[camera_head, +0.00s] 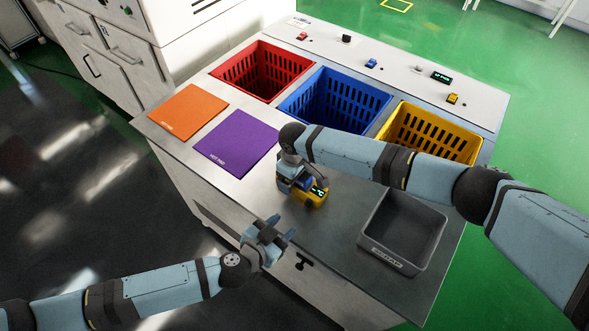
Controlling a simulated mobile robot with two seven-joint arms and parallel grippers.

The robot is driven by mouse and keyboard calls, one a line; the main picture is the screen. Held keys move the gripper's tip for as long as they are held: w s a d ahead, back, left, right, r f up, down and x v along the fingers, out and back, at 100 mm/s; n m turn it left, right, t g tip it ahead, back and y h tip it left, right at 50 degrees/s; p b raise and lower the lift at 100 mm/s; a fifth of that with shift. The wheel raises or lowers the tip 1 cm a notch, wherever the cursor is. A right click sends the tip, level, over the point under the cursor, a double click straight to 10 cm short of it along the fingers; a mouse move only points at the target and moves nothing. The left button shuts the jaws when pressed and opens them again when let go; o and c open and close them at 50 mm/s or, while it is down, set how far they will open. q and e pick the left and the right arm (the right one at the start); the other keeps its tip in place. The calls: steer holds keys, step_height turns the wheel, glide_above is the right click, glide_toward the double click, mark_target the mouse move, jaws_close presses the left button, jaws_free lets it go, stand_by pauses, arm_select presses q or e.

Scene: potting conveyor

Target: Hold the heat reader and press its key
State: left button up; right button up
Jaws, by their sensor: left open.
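The heat reader (315,200) is a small yellow device with a dark display and green characters. It is near the middle of the grey worktop; I cannot tell whether it rests on it or is just above. My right gripper (303,186) is right at the reader, coming from above and behind, and hides part of it. Whether its fingers are closed on the reader does not show clearly. My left gripper (282,229) is open and empty, below and left of the reader by the worktop's front edge, apart from it. The key cannot be made out.
A grey tray (373,249) stands right of the reader. Red (228,75), blue (296,112) and yellow (389,133) crates sit behind. Orange (187,111) and purple (236,143) pads lie left. My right arm crosses above the worktop. Bare worktop lies left of the reader.

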steer(key=shift+f, duration=0.1)
steer(key=c, duration=1)
arm_select(q)
jaws_close()
arm_select(e)
steer(key=shift+c, duration=0.4)
stand_by(0.6)
